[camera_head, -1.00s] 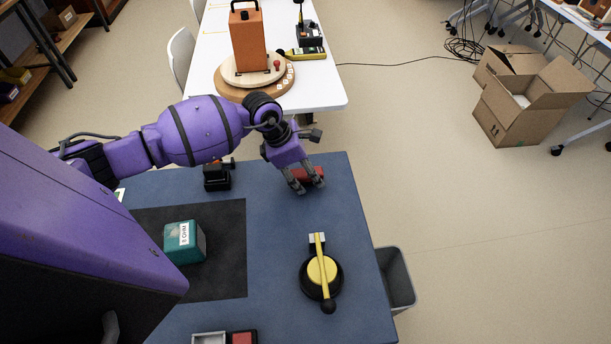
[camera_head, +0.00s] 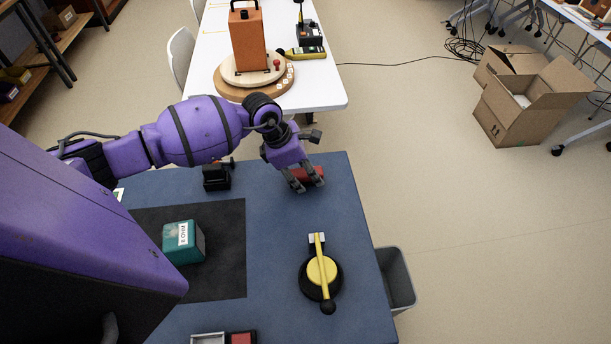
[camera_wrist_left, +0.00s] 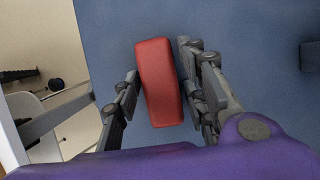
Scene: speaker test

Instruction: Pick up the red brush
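The red brush (camera_head: 311,173) lies near the far right corner of the blue table and is partly hidden by my left gripper in the head view. My left gripper (camera_head: 308,186) points down over it. In the left wrist view the brush (camera_wrist_left: 161,82) shows as a red rounded block between the two fingers of the left gripper (camera_wrist_left: 158,80). The fingers are apart, one on each side, with blue table surface showing between the left finger and the brush. The right finger is very close to the brush; contact cannot be told. My right gripper is not in view.
On the blue table (camera_head: 270,270) are a teal box (camera_head: 184,243) on a dark mat (camera_head: 228,280), a black device (camera_head: 216,178), and a round black-and-yellow lever device (camera_head: 321,275). A grey bin (camera_head: 398,278) stands beside the table. A white table (camera_head: 325,90) is behind.

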